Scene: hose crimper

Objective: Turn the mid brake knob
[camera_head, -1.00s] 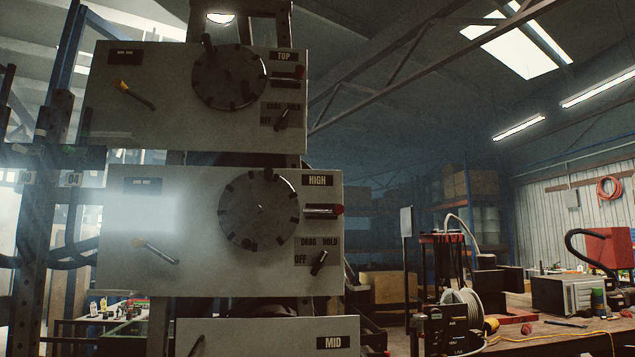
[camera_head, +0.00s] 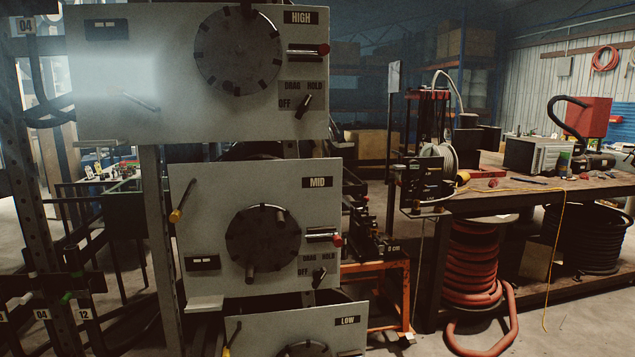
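The MID panel (camera_head: 215,225) is a pale plate in the middle of the picture, below the HIGH panel. Its brake knob (camera_head: 320,277) is a small dark pointer knob at the lower right, beside the printed words OFF, DRAG and HOLD. The knob is tilted; its pointer looks turned toward the upper right, but it is too small to be sure of its setting. A large dark notched dial (camera_head: 263,240) sits to its left. A red-tipped lever (camera_head: 325,238) is above the knob. My gripper is not in view.
The HIGH panel (camera_head: 160,75) stands above with its own brake knob (camera_head: 303,103), and the LOW panel (camera_head: 250,335) is below. A yellow-tipped lever (camera_head: 178,212) sticks out at the MID panel's left. A workbench (camera_head: 500,200) with a red hose coil (camera_head: 470,265) beneath stands at right.

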